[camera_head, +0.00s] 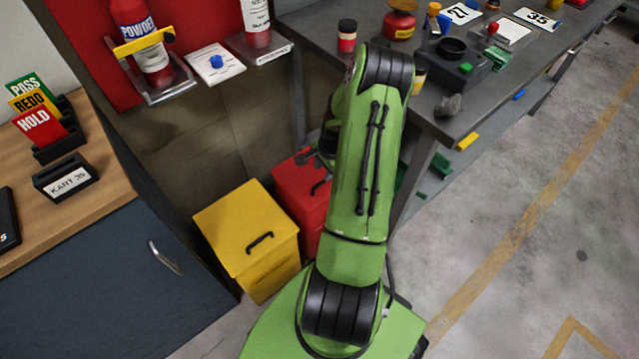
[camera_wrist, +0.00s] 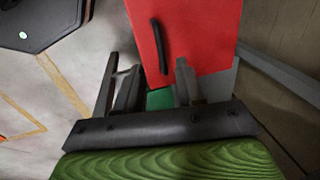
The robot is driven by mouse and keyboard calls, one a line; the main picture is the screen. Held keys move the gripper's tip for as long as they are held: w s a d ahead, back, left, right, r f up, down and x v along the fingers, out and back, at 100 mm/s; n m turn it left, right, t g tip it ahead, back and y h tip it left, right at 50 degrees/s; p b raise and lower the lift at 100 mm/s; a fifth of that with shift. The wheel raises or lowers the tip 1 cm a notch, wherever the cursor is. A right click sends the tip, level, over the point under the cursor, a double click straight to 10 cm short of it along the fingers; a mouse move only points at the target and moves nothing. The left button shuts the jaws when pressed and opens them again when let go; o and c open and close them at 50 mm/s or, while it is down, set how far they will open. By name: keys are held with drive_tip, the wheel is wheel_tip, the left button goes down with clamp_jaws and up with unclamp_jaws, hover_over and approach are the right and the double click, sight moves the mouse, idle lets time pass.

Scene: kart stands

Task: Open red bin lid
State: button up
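The red bin (camera_head: 293,190) stands on the floor beside the yellow bin, partly hidden behind my green arm. Its red lid looks shut in the head view, with a black handle (camera_head: 321,186) on top. In the wrist view the red lid (camera_wrist: 205,35) fills the upper middle, and its black handle (camera_wrist: 160,46) runs nearly upright in the picture. My gripper (camera_wrist: 158,78) is open and empty, its two dark fingers apart. The handle shows beyond and between the fingers; I see no clear contact. In the head view the gripper is mostly hidden by my arm.
A yellow bin (camera_head: 248,232) with a black handle stands left of the red one. A grey metal table (camera_head: 470,112) with jars and parts stands to the right. A wooden-topped cabinet (camera_head: 95,215) is at the left. The floor at the right is clear.

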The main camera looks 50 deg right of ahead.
sight(320, 183)
drive_tip(key=f, duration=0.2)
drive_tip(key=w+f+b, duration=0.1)
drive_tip(key=f, duration=0.2)
drive_tip(key=f+b, duration=0.1)
drive_tip(key=f, duration=0.1)
drive_tip(key=shift+w+d+f, duration=0.15)
drive_tip(key=shift+w+f, duration=0.05)
drive_tip(key=shift+f, duration=0.1)
clamp_jaws()
drive_tip(key=shift+r, duration=0.1)
